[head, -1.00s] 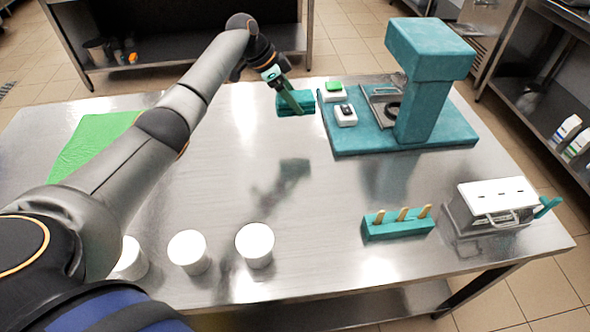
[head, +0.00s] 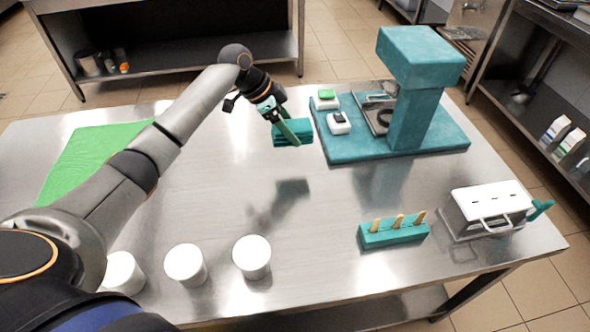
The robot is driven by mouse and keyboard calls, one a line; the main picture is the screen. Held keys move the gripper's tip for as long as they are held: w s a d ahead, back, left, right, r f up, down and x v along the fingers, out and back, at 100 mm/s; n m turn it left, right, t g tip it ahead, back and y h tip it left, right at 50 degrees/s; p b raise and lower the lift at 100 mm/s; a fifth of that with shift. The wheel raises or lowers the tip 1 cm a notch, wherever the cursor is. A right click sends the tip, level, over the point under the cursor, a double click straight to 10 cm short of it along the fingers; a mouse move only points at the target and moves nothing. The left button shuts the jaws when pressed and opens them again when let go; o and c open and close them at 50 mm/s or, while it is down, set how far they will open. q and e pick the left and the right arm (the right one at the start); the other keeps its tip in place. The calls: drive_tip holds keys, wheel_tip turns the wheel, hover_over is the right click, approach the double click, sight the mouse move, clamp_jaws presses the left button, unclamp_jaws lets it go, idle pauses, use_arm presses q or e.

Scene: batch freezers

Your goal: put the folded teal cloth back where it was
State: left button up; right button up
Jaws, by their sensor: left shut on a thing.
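The folded teal cloth (head: 293,134) is a small dark teal block in the head view. My left gripper (head: 292,133) is shut on it, with a finger lying across its front. The cloth is held above the steel table, just left of the teal machine's base, and its reflection shows on the table below. My right gripper is not in view.
A teal machine (head: 420,60) on a teal base (head: 345,152) carries small white blocks with green and black tops. A green sheet (head: 85,165) lies at left. White tubs (head: 251,257), a teal stick holder (head: 393,235) and a white-lidded box (head: 490,205) stand in front. The table's middle is clear.

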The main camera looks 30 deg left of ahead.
use_arm(q)
drive_tip(key=s+d+f, duration=0.1)
drive_tip(key=f, duration=0.1)
drive_tip(key=s+d+f, duration=0.1)
drive_tip(key=f, duration=0.1)
drive_tip(key=s+d+f, duration=0.1)
drive_tip(key=s, duration=0.1)
drive_tip(key=shift+s+d+f, duration=0.1)
drive_tip(key=shift+d+f, duration=0.1)
drive_tip(key=shift+f, duration=0.2)
drive_tip(key=f, duration=0.3)
drive_tip(key=shift+s+d+f, duration=0.2)
drive_tip(key=shift+s+f, duration=0.05)
drive_tip(key=shift+f, duration=0.15)
drive_tip(key=o, duration=1.2)
drive_tip(key=p+v, duration=0.1)
drive_tip(key=v, duration=1.1)
drive_tip(key=shift+r, duration=0.1)
